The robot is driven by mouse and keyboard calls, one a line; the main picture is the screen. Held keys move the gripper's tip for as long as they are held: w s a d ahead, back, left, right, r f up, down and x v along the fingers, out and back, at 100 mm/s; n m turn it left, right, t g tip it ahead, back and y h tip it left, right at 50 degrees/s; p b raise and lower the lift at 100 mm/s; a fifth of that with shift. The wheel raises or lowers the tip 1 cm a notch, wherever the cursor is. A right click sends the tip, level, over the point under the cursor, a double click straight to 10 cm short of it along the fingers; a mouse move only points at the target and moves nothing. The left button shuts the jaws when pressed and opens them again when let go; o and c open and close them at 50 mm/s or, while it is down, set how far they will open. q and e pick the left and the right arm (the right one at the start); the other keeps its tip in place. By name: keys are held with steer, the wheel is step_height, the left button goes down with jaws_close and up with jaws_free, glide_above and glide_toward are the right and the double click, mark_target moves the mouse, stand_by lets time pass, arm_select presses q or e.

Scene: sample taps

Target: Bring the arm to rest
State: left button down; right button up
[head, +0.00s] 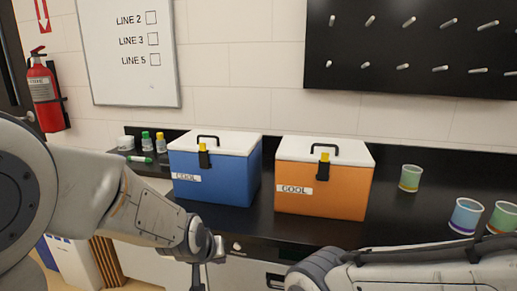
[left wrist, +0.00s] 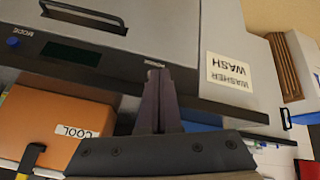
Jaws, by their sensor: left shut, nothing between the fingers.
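My left gripper (head: 197,277) hangs at the bottom of the head view, in front of the counter's front edge, its tips cut off by the frame. In the left wrist view its dark fingers (left wrist: 158,85) are together with nothing between them, seen against the washer front (left wrist: 170,40). My right forearm (head: 410,274) lies across the bottom right of the head view; the right gripper is out of the frame.
A blue cooler (head: 215,178) and an orange cooler (head: 322,190), both lidded, stand on the black counter (head: 400,225). Several cups, one a clear cup (head: 410,178), stand at the right. Small bottles (head: 146,141) stand behind a green marker (head: 139,159) at the left.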

arm_select(q)
steer(key=s+a+f+m+g+y, duration=0.15)
steer(key=s+a+f+g, duration=0.3)
steer(key=s+a, duration=0.6)
steer(key=s+d+r+m+g+p, duration=0.2)
steer(key=s+d+r+m+p, duration=0.5)
steer(key=s+d+r, duration=0.8)
steer(key=p, duration=0.3)
steer(key=shift+s+d+r+h, duration=0.15)
steer(key=shift+r+h, duration=0.05)
steer(key=shift+h, duration=0.15)
steer(key=shift+g, duration=0.25)
